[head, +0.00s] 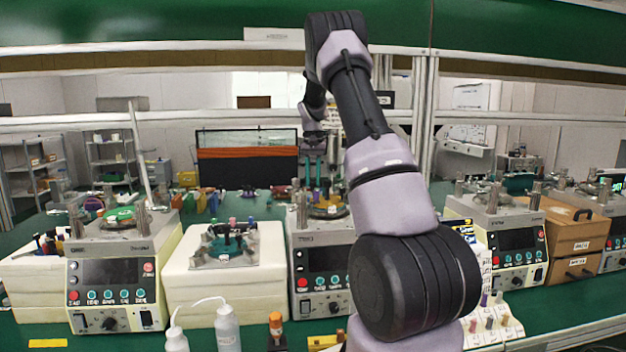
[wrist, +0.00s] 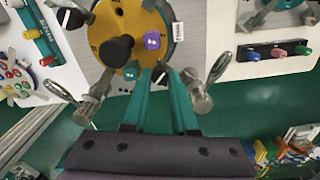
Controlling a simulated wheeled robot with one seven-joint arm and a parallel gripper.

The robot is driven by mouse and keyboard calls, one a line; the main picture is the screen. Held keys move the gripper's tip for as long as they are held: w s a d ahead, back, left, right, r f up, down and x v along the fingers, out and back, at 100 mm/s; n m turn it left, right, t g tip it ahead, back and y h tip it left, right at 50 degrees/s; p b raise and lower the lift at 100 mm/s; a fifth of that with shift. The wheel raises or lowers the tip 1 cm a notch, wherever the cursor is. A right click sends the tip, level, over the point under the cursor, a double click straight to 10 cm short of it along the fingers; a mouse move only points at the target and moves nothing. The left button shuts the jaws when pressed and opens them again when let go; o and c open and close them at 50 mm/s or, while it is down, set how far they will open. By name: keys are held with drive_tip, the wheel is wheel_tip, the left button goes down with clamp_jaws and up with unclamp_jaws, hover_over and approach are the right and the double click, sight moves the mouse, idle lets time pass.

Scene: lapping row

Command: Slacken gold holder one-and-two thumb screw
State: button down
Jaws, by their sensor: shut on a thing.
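The gold holder (wrist: 120,22) is a round disc at the top of the wrist view. It bears a large black knob (wrist: 116,51) and a purple knob (wrist: 152,40), with a teal piece at its lower edge. My gripper (wrist: 159,72) has two teal fingers that converge at the disc's near edge. They are shut on a small black-and-white part, which seems to be the thumb screw (wrist: 161,75); the fingers hide most of it.
Metal posts with clamps stand close on the left (wrist: 92,98) and right (wrist: 199,98) of my fingers. A rack of coloured knobs (wrist: 275,51) lies at right. Bottles (head: 228,328) stand at the bench front. A white block (head: 190,290) stands left of the machine.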

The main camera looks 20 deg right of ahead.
drive_tip(key=c, duration=0.7)
unclamp_jaws()
wheel_tip(320, 180, up, 11)
idle(0.3)
